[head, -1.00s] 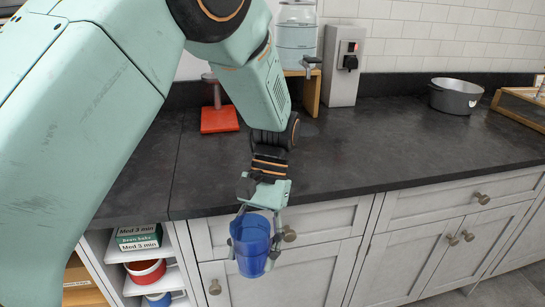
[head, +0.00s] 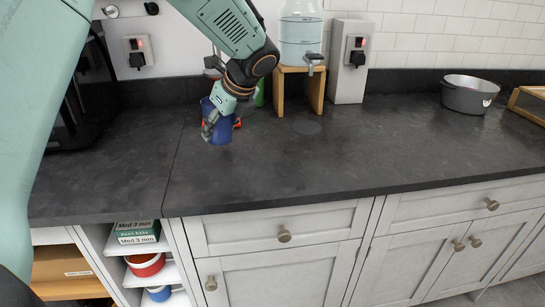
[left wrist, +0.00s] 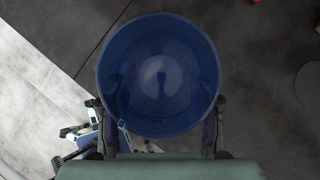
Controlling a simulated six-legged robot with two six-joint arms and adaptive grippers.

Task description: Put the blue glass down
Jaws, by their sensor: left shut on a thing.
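The blue glass (head: 219,131) is upright at the back of the dark countertop (head: 300,165) in the head view. My left gripper (head: 210,122) is shut on it, with a finger showing on its left side. In the left wrist view the blue glass (left wrist: 158,75) is seen from above, empty, between the two fingers of my left gripper (left wrist: 158,118). I cannot tell whether its base touches the countertop or hangs just above it. My right gripper is not in view.
A red object (head: 237,123) is partly hidden behind the glass. A water dispenser (head: 301,40) on a wooden stand (head: 317,92) and a grey switch box (head: 348,62) stand to the right. A grey pot (head: 469,94) is farther right. The countertop's middle is clear.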

